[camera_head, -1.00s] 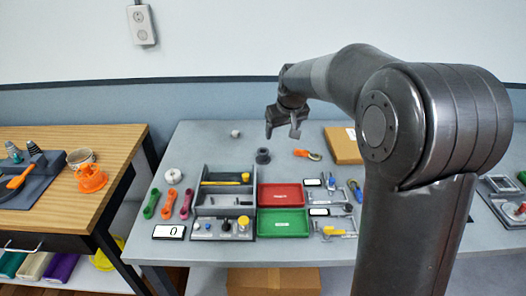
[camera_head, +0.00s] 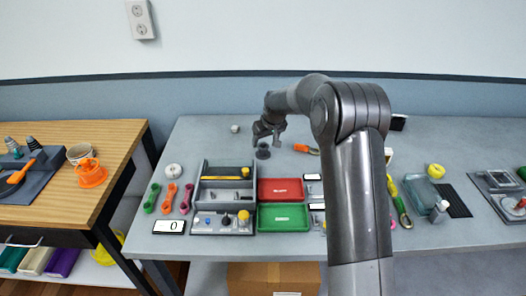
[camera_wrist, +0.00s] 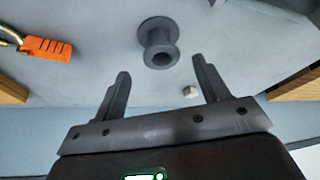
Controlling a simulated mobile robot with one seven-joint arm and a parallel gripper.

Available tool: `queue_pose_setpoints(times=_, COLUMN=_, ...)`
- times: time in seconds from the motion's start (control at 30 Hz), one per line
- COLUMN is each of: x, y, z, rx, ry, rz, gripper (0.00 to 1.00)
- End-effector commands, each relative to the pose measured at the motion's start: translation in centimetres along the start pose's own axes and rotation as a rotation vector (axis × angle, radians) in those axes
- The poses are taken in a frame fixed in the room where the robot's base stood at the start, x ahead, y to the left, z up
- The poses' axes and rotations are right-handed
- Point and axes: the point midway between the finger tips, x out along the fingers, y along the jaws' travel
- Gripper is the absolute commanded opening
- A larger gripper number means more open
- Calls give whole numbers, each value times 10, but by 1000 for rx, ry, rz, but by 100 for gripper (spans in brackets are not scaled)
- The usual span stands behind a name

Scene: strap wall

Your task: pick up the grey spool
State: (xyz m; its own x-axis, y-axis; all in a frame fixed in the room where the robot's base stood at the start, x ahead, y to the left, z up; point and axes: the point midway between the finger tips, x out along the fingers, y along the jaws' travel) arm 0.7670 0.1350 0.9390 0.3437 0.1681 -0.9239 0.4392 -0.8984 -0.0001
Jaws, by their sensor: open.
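The grey spool (camera_head: 262,151) stands on the grey table, behind the red tray. In the wrist view the dark grey spool (camera_wrist: 159,43) shows its flanges and centre hole, just beyond the fingertips and roughly midway between them. My gripper (camera_head: 268,132) is just above and behind the spool in the head view. In the wrist view my gripper (camera_wrist: 163,72) has its two fingers spread apart with nothing between them. No contact with the spool shows.
An orange-handled tool (camera_head: 306,149) lies right of the spool. A small pale knob (camera_head: 235,128) lies to its left. The red tray (camera_head: 281,202), green tray (camera_head: 284,230) and grey organizer (camera_head: 200,190) stand in front.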

Motion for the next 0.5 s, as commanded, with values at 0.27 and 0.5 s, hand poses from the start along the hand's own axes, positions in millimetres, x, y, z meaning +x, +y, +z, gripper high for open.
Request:
queue_pose_setpoints(times=0.27, x=33, y=-4, z=3, rx=0, ry=-4, rz=-1, gripper=68)
queue_pose_setpoints(times=0.5, x=52, y=-3, z=2, rx=1, ry=1, rz=1, gripper=68)
